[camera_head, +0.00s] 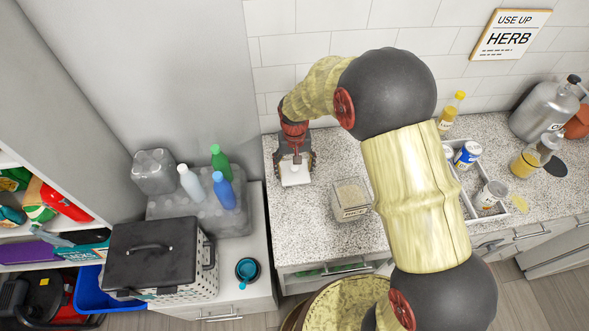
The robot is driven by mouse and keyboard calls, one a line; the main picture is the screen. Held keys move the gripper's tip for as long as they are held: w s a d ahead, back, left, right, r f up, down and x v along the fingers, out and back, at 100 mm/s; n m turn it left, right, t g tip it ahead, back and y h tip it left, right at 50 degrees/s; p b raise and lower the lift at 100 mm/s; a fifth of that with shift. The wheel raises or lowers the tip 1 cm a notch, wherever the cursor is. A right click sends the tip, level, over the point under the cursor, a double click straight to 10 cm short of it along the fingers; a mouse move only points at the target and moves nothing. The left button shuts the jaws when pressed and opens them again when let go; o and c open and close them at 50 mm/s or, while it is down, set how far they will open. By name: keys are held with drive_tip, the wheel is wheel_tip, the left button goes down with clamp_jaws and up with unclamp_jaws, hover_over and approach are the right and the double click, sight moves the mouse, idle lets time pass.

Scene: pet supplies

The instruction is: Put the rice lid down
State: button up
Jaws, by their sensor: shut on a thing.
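My gripper (295,163) points down over the left end of the speckled counter (290,222), near the wall. It is shut on a white, flat, squarish lid (295,175), the rice lid. The lid is at or just above the counter surface; I cannot tell whether it touches. The fingers hide part of its far side. A clear square container (351,203) of pale rice grains, with a label on its front, stands open-topped to the right of the lid, apart from it.
My arm crosses the middle of the view and hides part of the counter. A white divided tray (516,203) with cans stands right. Bottles stand on the lower cabinet at left, beside a black-lidded basket (160,285). Bare counter lies between the lid and the front edge.

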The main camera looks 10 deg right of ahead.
sight(295, 167)
drive_tip(key=shift+f, duration=0.25)
drive_tip(key=shift+f, duration=0.2)
drive_tip(key=o, duration=1)
drive_tip(key=shift+o, duration=0.4)
drive_tip(key=shift+r, duration=0.15)
wheel_tip(295, 167, up, 12)
drive_tip(key=p, duration=0.1)
drive_tip(key=shift+r+p, duration=0.2)
drive_tip(key=shift+p, duration=0.1)
